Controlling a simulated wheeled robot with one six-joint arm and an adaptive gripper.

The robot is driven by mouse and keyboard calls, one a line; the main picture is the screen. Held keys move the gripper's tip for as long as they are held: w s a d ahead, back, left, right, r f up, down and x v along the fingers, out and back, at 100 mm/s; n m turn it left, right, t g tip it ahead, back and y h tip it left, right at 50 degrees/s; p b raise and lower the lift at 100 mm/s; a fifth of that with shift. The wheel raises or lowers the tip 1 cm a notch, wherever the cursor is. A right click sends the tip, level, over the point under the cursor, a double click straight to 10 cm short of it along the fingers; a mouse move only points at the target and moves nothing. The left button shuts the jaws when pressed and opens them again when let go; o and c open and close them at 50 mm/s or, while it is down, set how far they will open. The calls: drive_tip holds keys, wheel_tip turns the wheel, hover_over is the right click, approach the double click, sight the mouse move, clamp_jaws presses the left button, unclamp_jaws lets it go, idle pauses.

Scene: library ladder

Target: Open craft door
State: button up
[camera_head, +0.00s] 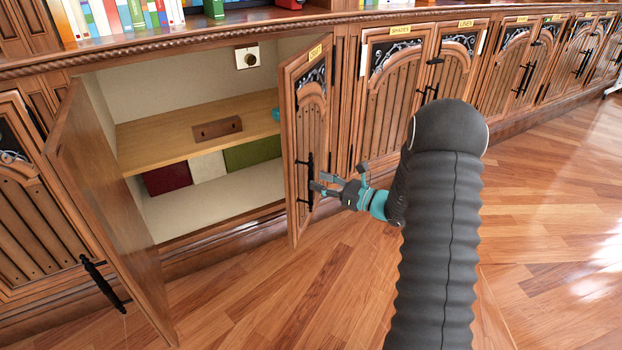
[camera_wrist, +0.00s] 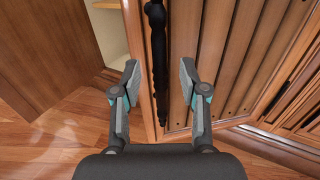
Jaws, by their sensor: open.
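The craft door (camera_head: 309,130), a wooden panel with a small yellow label that seems to read CRAFT, is the right leaf of an open cabinet and stands partly swung out. Its black vertical handle (camera_head: 311,178) is on its front, near the free edge. My gripper (camera_head: 318,181) is beside the handle, open. In the wrist view the black handle (camera_wrist: 159,55) and the door's edge show between and beyond the spread fingers (camera_wrist: 158,72). Whether a finger touches the handle I cannot tell.
The left cabinet leaf (camera_head: 105,205) stands wide open. Inside, a shelf (camera_head: 150,145) bears a brown block (camera_head: 217,128), with coloured boxes (camera_head: 253,151) below. Closed doors labelled SHADES (camera_head: 390,100) and LINEN (camera_head: 455,75) are to the right. The wooden floor (camera_head: 270,310) in front is clear.

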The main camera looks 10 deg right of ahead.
sight(311, 178)
drive_tip(key=shift+x, duration=2)
clamp_jaws()
